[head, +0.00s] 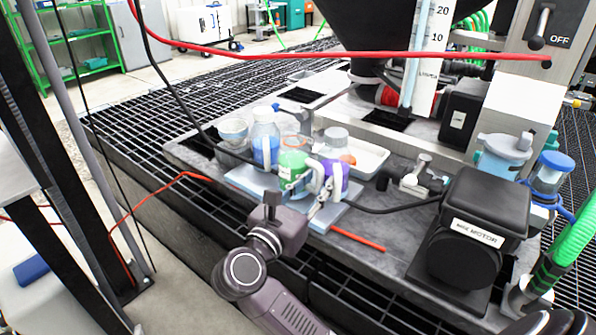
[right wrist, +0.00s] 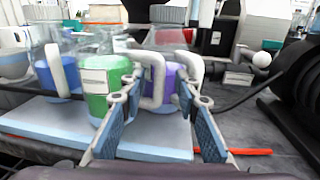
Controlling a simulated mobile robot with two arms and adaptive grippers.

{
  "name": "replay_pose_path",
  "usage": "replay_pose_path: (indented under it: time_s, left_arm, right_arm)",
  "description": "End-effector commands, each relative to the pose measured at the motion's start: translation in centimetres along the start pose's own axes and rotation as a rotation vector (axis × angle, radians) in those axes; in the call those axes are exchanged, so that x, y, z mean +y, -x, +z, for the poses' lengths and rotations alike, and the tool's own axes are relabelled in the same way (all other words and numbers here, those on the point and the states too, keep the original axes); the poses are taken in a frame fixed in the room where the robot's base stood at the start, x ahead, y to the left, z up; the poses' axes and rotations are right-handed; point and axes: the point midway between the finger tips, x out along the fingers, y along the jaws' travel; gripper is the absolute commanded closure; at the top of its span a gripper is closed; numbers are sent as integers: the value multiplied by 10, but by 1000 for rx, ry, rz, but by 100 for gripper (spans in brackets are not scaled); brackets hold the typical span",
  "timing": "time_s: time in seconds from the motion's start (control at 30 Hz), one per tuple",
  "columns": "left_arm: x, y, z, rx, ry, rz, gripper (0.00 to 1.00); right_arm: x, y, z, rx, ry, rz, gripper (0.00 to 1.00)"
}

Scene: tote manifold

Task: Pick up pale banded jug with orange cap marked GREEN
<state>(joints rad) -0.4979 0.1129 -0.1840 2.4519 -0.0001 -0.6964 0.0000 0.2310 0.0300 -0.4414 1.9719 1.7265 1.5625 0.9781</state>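The jug with green contents (head: 293,165) stands on a pale blue tray (head: 247,182) among other jugs. It has clear upper walls, an orange cap and a pale label too blurred to read. It also shows in the right wrist view (right wrist: 104,92), its white handle facing right. Nothing is seen gripped. My left gripper is out of view.
A blue-filled jug (head: 265,140) stands left of the green one, and a purple-filled jug (head: 334,172) close on its right. A red rod (head: 358,239) lies on the bench. A black motor (head: 465,235) stands to the right. Cables cross the scene.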

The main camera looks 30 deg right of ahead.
Motion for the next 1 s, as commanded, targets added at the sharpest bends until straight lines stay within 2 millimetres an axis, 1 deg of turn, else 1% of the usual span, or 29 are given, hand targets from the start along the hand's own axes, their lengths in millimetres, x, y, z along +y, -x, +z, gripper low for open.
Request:
replay_pose_path:
  time_s: [0.1,0.37,1.0]
  left_arm:
    - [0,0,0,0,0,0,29]
    - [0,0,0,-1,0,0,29]
    - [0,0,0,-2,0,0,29]
  right_arm:
    - [0,0,0,0,1,0,70]
    - [0,1,0,0,1,0,99]
    - [0,1,2,-3,-2,0,100]
